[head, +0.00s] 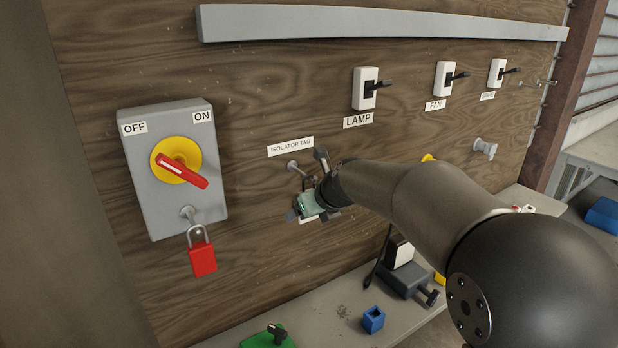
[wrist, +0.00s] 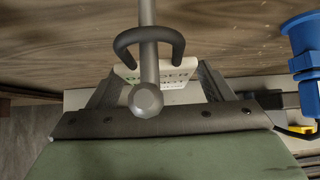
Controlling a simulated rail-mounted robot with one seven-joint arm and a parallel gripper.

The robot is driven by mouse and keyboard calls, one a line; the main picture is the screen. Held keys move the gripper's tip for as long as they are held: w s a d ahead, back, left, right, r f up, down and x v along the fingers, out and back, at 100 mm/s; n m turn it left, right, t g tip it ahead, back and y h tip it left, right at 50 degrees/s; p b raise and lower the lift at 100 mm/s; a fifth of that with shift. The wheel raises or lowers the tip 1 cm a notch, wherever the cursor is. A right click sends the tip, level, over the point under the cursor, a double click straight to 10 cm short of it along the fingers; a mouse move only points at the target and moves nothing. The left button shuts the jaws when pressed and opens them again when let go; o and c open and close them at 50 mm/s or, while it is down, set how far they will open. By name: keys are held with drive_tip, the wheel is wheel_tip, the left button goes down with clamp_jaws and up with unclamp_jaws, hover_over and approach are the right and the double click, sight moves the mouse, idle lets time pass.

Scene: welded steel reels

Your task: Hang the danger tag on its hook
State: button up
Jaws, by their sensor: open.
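The danger tag (wrist: 181,74) is a white plate with dark lettering and a dark loop. In the wrist view the loop arches around the shaft of the grey hook (wrist: 147,99), whose round knob points toward me. The tag appears to hang from it. My gripper (wrist: 158,82) is open, with one finger on each side of the tag. In the head view the hook (head: 293,166) sits under the ISOLATOR TAG label (head: 290,147). My gripper (head: 312,210) is just below it and hides most of the tag.
A grey isolator box (head: 140,205) with a red handle and red padlock (head: 203,260) is on the board to the left. Switches and a grey rail are above. A shelf (head: 325,318) below holds a blue block (head: 373,320) and a green piece (head: 268,341).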

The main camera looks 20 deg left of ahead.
drive_tip(key=b+v, duration=0.1)
drive_tip(key=v, duration=1.6)
drive_tip(key=shift+s+b, duration=0.15)
drive_tip(key=shift+b, duration=0.2)
drive_tip(key=shift+d+r, duration=0.1)
drive_tip(key=s+d+b, duration=0.1)
drive_tip(key=s+d, duration=0.4)
drive_tip(key=d, duration=0.2)
drive_tip(key=shift+s, duration=0.35)
